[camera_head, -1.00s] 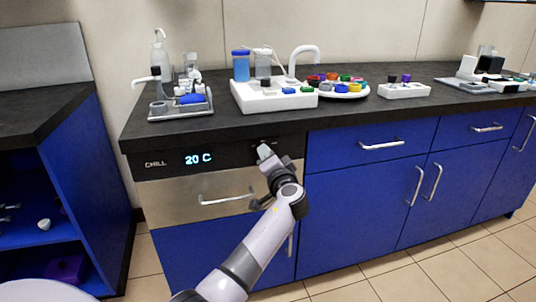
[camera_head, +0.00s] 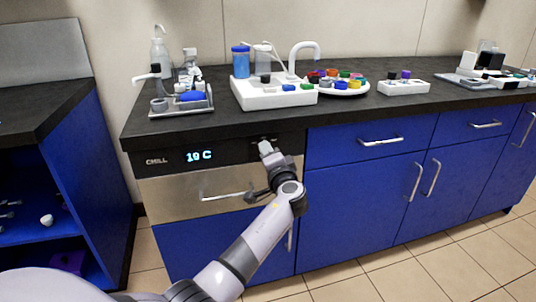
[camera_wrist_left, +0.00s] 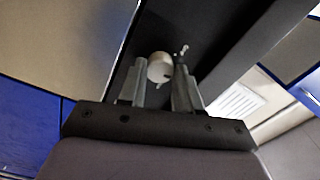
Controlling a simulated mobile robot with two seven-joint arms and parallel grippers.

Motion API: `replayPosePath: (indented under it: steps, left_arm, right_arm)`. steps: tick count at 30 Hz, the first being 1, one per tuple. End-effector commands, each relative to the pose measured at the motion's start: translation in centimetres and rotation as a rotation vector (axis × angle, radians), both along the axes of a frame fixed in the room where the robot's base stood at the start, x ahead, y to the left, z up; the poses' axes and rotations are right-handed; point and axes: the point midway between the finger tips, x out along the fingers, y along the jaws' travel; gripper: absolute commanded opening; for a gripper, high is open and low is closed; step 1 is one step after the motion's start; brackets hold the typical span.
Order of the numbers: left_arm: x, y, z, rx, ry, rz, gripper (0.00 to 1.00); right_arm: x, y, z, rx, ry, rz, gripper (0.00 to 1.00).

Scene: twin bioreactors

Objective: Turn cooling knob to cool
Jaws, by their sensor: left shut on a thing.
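The cooling knob (camera_wrist_left: 161,68) is a small pale round knob on a black panel, seen in the left wrist view between my left gripper's two fingers. My left gripper (camera_head: 265,147) is shut on it at the right part of the panel in the head view, where the gripper hides most of the knob. The fingers also show in the left wrist view (camera_wrist_left: 160,82), one on each side of the knob. The chill panel (camera_head: 168,160) carries a lit display (camera_head: 199,156) that reads about 19 C. My right gripper is not in view.
A steel drawer front with a bar handle (camera_head: 226,196) lies below the panel. The dark countertop (camera_head: 220,124) above holds a white bottle station (camera_head: 270,97), a soap tray (camera_head: 180,112) and a plate of coloured caps (camera_head: 345,94). Blue cabinets (camera_head: 350,210) stand to the right.

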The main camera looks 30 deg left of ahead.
Motion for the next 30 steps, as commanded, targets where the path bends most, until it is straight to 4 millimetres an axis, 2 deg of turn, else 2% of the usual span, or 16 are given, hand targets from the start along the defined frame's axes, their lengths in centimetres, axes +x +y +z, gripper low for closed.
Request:
replayPosePath:
  steps: [1, 3, 14, 25, 30]
  left_arm:
    - [-0.1, -0.1, -0.2, -0.002, 0.003, 0.002, 0.4]
    - [-0.1, 0.0, -0.2, -0.002, 0.003, 0.001, 0.59]
    - [-0.3, -0.4, -0.1, -0.001, 0.001, -0.001, 0.59]
    - [-3.7, -4.4, -0.1, -0.004, 0.002, -0.001, 0.59]
    - [-4.6, -5.4, -0.1, -0.002, 0.003, 0.0, 0.59]
  right_arm:
    - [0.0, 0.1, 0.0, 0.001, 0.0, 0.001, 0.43]
    - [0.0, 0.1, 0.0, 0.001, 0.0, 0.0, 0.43]
    - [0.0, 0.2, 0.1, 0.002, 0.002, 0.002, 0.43]
    - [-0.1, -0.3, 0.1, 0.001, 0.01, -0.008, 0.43]
    - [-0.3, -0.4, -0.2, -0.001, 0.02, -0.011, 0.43]
